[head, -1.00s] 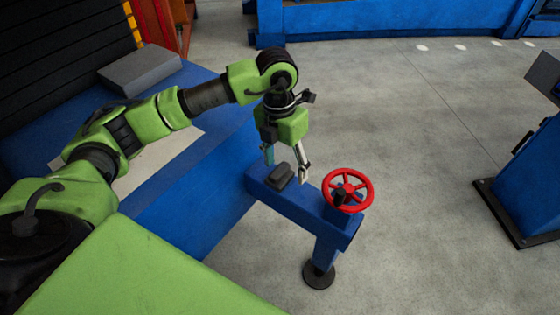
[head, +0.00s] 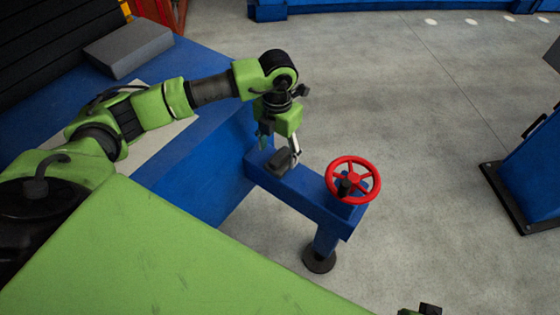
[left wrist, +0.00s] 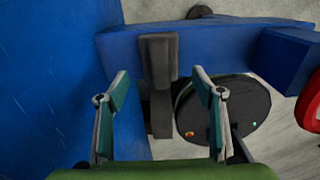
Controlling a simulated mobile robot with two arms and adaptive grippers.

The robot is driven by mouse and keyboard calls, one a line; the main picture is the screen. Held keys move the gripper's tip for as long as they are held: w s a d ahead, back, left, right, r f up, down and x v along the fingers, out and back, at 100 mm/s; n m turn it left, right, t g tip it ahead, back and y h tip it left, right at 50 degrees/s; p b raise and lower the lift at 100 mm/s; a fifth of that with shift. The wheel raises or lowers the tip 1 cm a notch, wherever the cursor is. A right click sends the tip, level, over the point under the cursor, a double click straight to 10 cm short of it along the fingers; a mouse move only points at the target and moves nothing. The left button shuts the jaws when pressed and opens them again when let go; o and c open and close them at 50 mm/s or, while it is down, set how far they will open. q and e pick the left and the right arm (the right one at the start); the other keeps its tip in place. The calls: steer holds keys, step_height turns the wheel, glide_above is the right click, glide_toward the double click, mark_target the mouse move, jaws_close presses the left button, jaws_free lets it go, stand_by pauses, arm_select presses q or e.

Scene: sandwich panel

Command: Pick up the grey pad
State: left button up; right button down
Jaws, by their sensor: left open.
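The grey pad (head: 279,160) is a small dark block on the top of a blue beam (head: 306,187), near the beam's left end. My left gripper (head: 280,152) points down over it, with one finger on each side in the head view. In the left wrist view the pad (left wrist: 159,58) stands upright in the picture between the two open fingertips (left wrist: 160,75). Gaps show between the pad and both fingers, so nothing is held. The gripper partly hides the pad's far side in the head view.
A red handwheel (head: 354,181) rises at the beam's right end, close to the left gripper. A large blue panel (head: 215,165) lies left of the beam, with a grey box (head: 128,48) on top. Open floor (head: 430,120) lies to the right.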

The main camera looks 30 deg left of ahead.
mark_target(279, 156)
arm_select(q)
step_height(279, 156, down, 5)
steer(key=shift+w+r+b, duration=0.15)
steer(key=shift+b, duration=0.25)
arm_select(e)
steer(key=v, duration=0.3)
steer(key=shift+r, duration=0.3)
arm_select(q)
steer(key=c, duration=1.2)
steer(key=shift+r, duration=0.1)
